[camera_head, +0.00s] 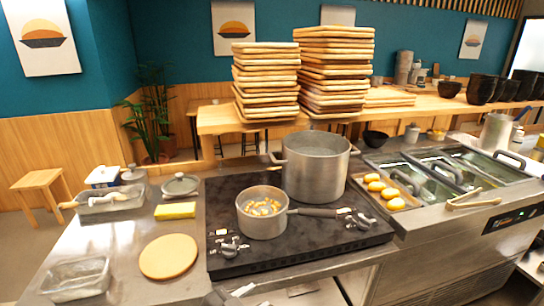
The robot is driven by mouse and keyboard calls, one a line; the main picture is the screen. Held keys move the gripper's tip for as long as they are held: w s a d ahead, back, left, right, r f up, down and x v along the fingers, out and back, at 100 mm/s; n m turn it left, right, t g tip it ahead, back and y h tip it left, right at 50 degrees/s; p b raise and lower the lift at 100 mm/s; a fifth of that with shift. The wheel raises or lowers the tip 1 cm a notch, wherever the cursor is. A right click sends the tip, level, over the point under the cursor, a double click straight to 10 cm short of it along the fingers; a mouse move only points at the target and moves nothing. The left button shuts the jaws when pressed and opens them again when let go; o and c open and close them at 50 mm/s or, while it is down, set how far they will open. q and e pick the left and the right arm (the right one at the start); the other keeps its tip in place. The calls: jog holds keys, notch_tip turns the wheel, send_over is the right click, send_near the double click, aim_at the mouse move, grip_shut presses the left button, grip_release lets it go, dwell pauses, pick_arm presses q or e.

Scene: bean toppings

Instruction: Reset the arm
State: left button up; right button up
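A small part of my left gripper (228,297) shows at the bottom edge, just below the front of the black stove (300,244). Most of it is cut off by the frame, and I cannot tell whether it is open or shut. It is apart from the pots. My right gripper is not in view. A small saucepan (264,226) with beans in it stands on the stove, its dark handle pointing right. A large steel pot (315,172) stands behind it.
A round wooden board (168,257) and an empty clear tray (77,280) lie on the left counter. A yellow sponge (175,210) lies behind them. A tray of yellow buns (383,191) and tongs (473,200) are on the right. Stacked wooden trays (266,82) stand at the back.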

pick_arm(q)
jog(key=s+a+f+n+g+y, duration=0.8)
jog(key=s+a+f, duration=0.9)
jog(key=s+a, duration=0.4)
notch_tip(320, 180, down, 26)
jog(key=s+d+n, duration=0.1)
jog(key=s, duration=0.2)
jog(key=s+a+f+g, duration=0.1)
jog(key=s+a+f, duration=0.2)
jog(key=s+f, duration=1.3)
jog(key=shift+g+y, duration=0.3)
jog(key=shift+g, duration=0.1)
